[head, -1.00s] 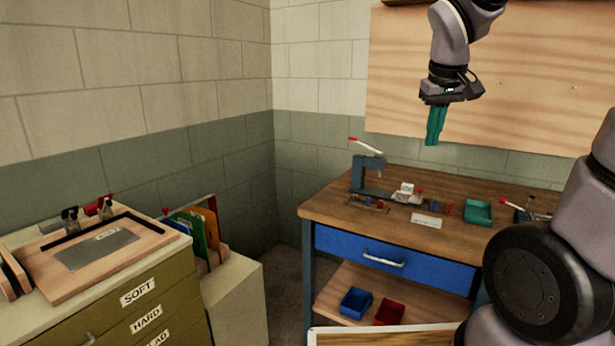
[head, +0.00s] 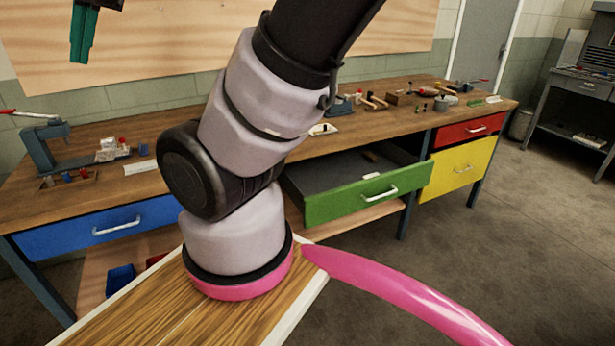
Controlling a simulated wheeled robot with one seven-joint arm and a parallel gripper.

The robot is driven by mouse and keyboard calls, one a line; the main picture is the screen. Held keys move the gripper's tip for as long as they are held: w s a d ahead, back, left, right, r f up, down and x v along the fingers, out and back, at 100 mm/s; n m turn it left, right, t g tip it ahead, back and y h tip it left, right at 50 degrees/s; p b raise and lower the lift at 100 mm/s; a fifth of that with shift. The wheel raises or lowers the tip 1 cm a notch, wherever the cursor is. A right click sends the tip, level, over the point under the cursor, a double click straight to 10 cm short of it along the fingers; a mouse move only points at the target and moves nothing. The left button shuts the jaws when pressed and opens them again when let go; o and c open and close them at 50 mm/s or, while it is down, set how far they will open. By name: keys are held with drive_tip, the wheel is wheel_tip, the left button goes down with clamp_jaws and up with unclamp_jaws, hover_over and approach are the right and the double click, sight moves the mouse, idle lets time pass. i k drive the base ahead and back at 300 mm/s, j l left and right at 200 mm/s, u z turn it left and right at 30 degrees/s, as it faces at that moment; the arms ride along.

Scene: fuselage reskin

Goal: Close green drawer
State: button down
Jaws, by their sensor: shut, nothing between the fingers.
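The green drawer (head: 350,200) stands pulled out from under the wooden workbench, to the right of my arm. Its white handle (head: 379,194) is on the front face. The dark inside holds a small white item and a brownish one. My gripper (head: 80,50), with teal fingers, is at the top left, raised in front of the wooden wall board and well apart from the drawer. Its fingers are together, with nothing between them.
The blue drawer (head: 100,229) at left, the red drawer (head: 470,130) and the yellow drawer (head: 458,168) look shut. Tools and small parts lie on the workbench (head: 110,180). Bare floor (head: 530,230) lies to the right of the bench.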

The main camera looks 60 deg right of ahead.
sight(325, 187)
drive_tip(key=i+j+z, duration=0.2)
drive_tip(key=j, duration=0.15)
drive_tip(key=z, duration=0.45)
drive_tip(key=l+z, duration=0.15)
drive_tip(key=z, duration=0.3)
drive_tip(key=k+l+z, duration=0.1)
drive_tip(key=z, duration=0.4)
drive_tip(key=l+z, duration=0.1)
drive_tip(key=z, duration=0.35)
drive_tip(key=l+z, duration=0.1)
drive_tip(key=z, duration=0.35)
drive_tip(key=i+l+u, duration=0.1)
drive_tip(key=i+u, duration=0.2)
